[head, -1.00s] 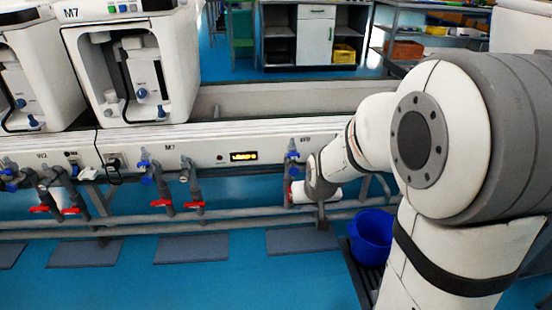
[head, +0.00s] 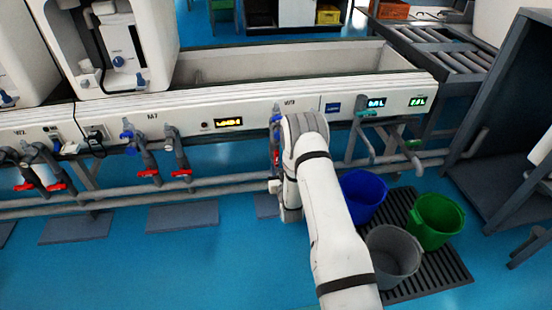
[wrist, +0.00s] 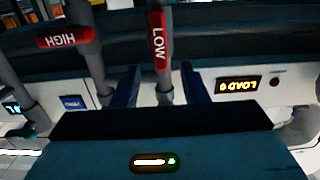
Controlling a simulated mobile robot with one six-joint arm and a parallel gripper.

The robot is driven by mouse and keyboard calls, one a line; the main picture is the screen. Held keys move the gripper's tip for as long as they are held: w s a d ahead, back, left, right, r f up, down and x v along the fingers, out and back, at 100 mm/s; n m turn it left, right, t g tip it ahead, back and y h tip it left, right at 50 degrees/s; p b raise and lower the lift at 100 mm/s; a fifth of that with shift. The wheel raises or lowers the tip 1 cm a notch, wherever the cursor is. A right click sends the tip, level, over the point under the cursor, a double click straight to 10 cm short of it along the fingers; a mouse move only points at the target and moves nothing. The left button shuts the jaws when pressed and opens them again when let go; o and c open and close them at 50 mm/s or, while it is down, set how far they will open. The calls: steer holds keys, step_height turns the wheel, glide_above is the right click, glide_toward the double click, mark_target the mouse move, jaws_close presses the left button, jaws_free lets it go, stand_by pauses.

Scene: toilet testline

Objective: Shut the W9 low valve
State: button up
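In the wrist view a red LOW handle (wrist: 158,42) stands upright in the picture, in line with its grey pipe. A red HIGH handle (wrist: 65,37) lies crosswise on the pipe to its left. My gripper (wrist: 160,85) is open, its two dark blue fingers on either side of the LOW pipe, just below the handle in the picture. I cannot tell whether they touch it. In the head view the W9 label (head: 289,101) shows on the white panel, with a blue-topped pipe (head: 276,125) below.
Blue (head: 364,195), green (head: 435,220) and grey (head: 392,255) buckets stand right of my arm on a dark grate (head: 450,272). M7 red-handled valves (head: 148,173) are to the left. A horizontal grey pipe (head: 110,202) runs low along the line. Blue floor in front is clear.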

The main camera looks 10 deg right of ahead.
mark_target(277, 159)
steer(key=w+b, duration=0.1)
steer(key=w, duration=0.1)
steer(key=w+b, duration=0.1)
steer(key=w, duration=0.1)
steer(key=w+f+b, duration=0.1)
steer(key=w, duration=0.1)
steer(key=shift+w, duration=0.65)
steer(key=shift+c, duration=0.6)
jaws_close()
